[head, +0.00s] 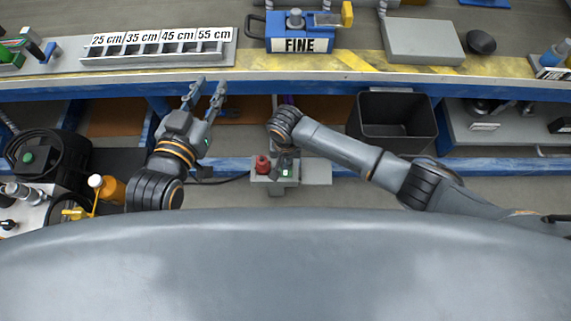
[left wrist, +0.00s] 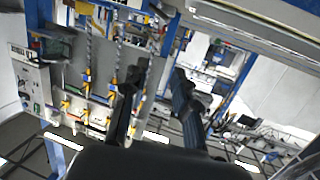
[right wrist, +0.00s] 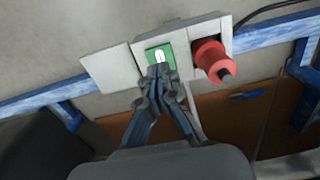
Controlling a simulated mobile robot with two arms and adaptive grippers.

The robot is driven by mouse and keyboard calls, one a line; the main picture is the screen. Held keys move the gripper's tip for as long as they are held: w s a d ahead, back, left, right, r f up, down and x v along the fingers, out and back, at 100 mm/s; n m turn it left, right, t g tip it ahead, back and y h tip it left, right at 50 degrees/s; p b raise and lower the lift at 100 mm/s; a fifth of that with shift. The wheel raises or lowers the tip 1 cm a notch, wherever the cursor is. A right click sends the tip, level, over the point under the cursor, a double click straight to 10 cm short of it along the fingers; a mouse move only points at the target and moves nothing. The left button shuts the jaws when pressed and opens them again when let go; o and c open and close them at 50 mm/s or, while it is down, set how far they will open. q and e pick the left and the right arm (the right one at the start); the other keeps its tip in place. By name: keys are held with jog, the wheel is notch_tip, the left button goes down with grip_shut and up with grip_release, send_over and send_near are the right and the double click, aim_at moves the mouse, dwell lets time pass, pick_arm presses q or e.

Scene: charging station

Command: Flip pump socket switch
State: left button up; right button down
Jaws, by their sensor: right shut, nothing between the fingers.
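The pump socket switch is a green rocker with a white mark (right wrist: 168,49), set in a grey socket box (right wrist: 222,28) in the right wrist view. In the head view the green switch (head: 286,173) shows on the box (head: 280,188) below the bench edge. A red plug (right wrist: 208,58) is in the socket beside it. My right gripper (right wrist: 158,71) is shut and empty; its tips are at the lower edge of the switch and hide part of it. I cannot tell whether they touch it. My left gripper (head: 209,84) is open and empty near the bench edge, far from the switch.
A dark cable (head: 222,181) runs left from the box. A blue rail (right wrist: 265,34) runs behind it. A black pump-like unit (head: 45,155) and an orange bottle (head: 111,190) are at the left.

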jog(key=shift+r+p, duration=0.4)
jog(key=shift+p, duration=0.05)
jog(key=shift+r+p, duration=0.4)
jog(key=shift+p, duration=0.05)
jog(key=shift+r+p, duration=0.3)
jog(key=shift+p, duration=0.1)
pick_arm(q)
jog(key=s+a+f+g+y, duration=0.2)
jog(key=s+a+f+g, duration=0.2)
jog(key=s+f+g, duration=0.5)
jog(key=shift+s+a+f+y+p, duration=0.45)
jog(key=shift+s+f, duration=0.75)
jog(key=shift+f, duration=0.2)
pick_arm(e)
jog(key=shift+r, duration=0.35)
